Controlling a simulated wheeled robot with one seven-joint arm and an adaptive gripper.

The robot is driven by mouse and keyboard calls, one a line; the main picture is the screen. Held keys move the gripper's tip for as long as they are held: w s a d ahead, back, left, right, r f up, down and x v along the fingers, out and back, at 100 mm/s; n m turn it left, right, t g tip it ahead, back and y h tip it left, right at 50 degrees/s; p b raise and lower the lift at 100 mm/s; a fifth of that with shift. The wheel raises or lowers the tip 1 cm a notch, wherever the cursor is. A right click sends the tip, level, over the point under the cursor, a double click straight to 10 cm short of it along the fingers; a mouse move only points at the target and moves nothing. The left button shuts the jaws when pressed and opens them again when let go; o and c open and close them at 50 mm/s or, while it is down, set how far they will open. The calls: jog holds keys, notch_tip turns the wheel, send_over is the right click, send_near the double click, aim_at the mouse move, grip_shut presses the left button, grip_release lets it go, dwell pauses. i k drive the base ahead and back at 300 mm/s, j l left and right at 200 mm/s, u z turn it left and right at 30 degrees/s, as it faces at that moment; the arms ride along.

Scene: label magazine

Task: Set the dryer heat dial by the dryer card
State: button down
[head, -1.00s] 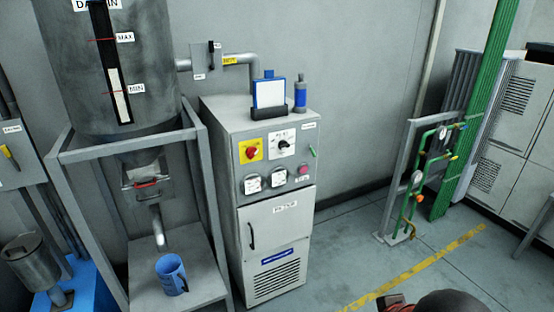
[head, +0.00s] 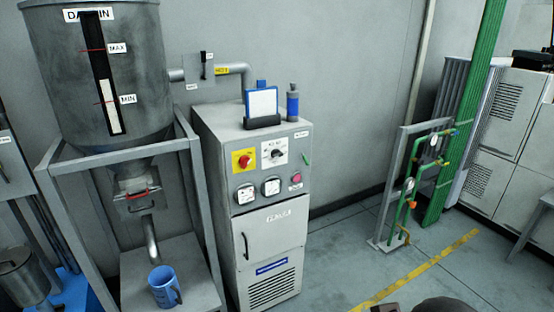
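The dryer cabinet (head: 262,221) stands in the middle, a grey box with a door below its control panel. A black dial (head: 276,154) on a white plate sits on the panel; its setting is too small to read. A red knob on a yellow plate (head: 243,160) is left of it. A white card in a blue frame (head: 262,102) stands upright in a dark holder on the cabinet top; its writing cannot be read. A dark rounded part of my own body shows at the bottom edge. My gripper is not clearly in view.
Two gauges (head: 271,187) and a pink button (head: 296,178) sit below the dials. A blue bottle (head: 293,103) stands beside the card. The hopper (head: 150,70) and its frame with a blue jug (head: 164,287) stand left. Floor right of the cabinet (head: 345,245) is clear.

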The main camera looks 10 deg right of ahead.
aim_at(276, 154)
jog(key=u, duration=2.45)
jog(key=z, duration=2.3)
jog(key=i+l, duration=0.2)
jog(key=l, duration=0.15)
jog(key=i+l, duration=0.15)
jog(key=l, duration=0.15)
jog(key=i+l, duration=0.2)
jog(key=l, duration=0.15)
jog(key=i+l, duration=0.15)
jog(key=l, duration=0.2)
jog(key=i+j+u, duration=0.05)
